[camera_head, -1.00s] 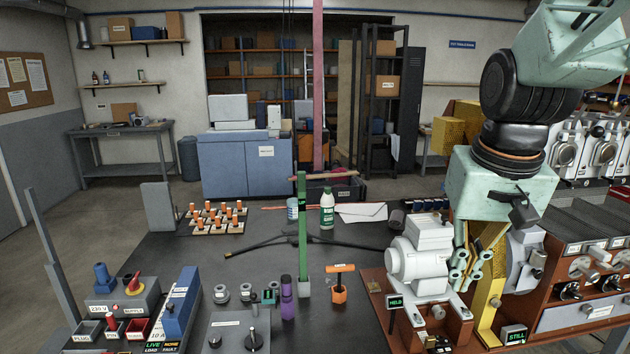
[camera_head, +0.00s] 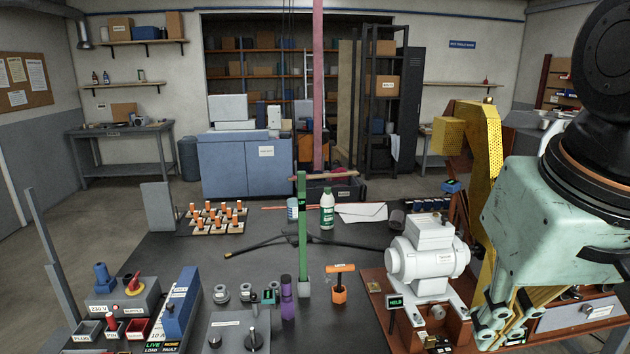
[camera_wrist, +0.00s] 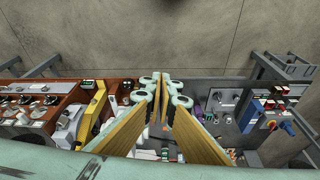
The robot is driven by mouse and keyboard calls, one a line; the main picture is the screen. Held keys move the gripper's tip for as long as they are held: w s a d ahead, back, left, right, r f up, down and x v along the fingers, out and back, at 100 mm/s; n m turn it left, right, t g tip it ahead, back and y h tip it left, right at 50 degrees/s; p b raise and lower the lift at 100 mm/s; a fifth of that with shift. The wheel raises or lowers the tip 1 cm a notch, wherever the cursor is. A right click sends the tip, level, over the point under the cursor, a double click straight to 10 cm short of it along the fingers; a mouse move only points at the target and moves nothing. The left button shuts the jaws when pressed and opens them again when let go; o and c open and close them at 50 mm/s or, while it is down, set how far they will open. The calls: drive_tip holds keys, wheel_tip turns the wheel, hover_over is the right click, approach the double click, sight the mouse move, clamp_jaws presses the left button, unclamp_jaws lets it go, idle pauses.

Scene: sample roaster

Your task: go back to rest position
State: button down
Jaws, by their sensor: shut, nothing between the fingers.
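My gripper (camera_head: 498,334) hangs at the lower right of the head view, close to the camera and in front of the roaster bench. In the wrist view its two fingers (camera_wrist: 162,80) come together at the tips, with nothing between them. The wrist camera looks down over the benches and the floor. The white motor unit (camera_head: 428,262) stands on the red-brown base (camera_head: 465,325), to the left of my gripper in the head view. Most of the machine behind my wrist is hidden.
A green post (camera_head: 302,235) rises from the dark table (camera_head: 200,260). An orange-handled tool (camera_head: 340,283), a purple cylinder (camera_head: 288,300) and a white-green bottle (camera_head: 327,210) stand near it. A yellow column (camera_head: 487,170) rises beside my arm. Bare floor (camera_wrist: 200,35) shows in the wrist view.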

drive_tip(key=s+a, duration=0.1)
drive_tip(key=s, duration=0.5)
drive_tip(key=shift+s+f+t, duration=0.2)
drive_tip(key=shift+s+t, duration=0.05)
drive_tip(key=shift+t, duration=0.05)
drive_tip(key=shift+d, duration=0.1)
